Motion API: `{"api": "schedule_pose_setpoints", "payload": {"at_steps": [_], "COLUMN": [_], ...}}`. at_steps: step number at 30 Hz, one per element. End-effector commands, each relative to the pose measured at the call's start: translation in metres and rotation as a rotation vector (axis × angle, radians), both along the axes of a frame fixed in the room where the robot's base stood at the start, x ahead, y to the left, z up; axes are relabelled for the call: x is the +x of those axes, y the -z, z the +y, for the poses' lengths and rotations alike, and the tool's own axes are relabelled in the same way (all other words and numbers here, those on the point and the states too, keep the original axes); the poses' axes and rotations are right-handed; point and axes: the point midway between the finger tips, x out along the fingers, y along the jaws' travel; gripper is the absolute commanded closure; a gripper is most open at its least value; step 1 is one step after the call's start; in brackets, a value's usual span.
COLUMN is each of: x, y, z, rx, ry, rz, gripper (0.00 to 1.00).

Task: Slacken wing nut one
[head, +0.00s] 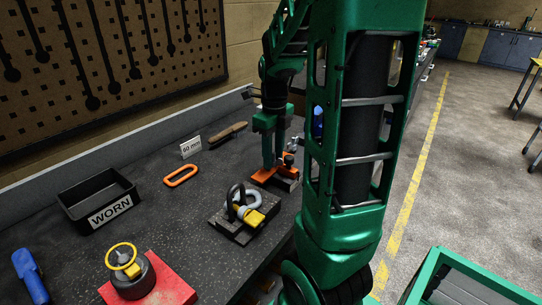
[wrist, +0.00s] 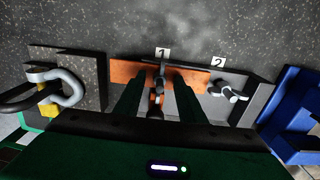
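Wing nut one (wrist: 156,100) stands on an orange plate (wrist: 127,73) beside the label "1" in the wrist view. My gripper (wrist: 157,92) is open, with one finger on each side of the nut and a gap showing on both sides. A second, silver wing nut (wrist: 228,92) sits to the right beside the label "2". In the head view my gripper (head: 273,166) points down over the orange plate (head: 262,175); wing nut one is hidden there by the fingers.
A block with a grey shackle (wrist: 70,88) lies left of the plate, and a blue object (wrist: 292,105) lies right. The bench also holds a black "WORN" bin (head: 95,196), an orange link (head: 181,175), a "60 mm" sign (head: 190,147) and a red block (head: 172,284).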

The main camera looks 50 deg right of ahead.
Motion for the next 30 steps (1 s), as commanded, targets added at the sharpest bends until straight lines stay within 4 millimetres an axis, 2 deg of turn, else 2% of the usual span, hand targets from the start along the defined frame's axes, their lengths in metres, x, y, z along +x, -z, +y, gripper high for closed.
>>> {"api": "schedule_pose_setpoints", "payload": {"at_steps": [8,9,13,14,23,30], "x": [0.0002,0.0002,0.0002,0.0002,0.0002,0.0002], "y": [0.002,0.0019,0.0018,0.0017,0.0014,0.0013], "z": [-0.0002,-0.0002,-0.0001,-0.0001,-0.0015,-0.0014], "rx": [-0.001,-0.001,-0.001,-0.001,-0.002,-0.001], "ry": [0.0,0.0,-0.001,-0.001,-0.025,-0.148], "rz": [-0.001,-0.001,-0.001,-0.001,-0.002,-0.002], "gripper": [0.64,0.66,0.97,1.0,1.0,1.0]}}
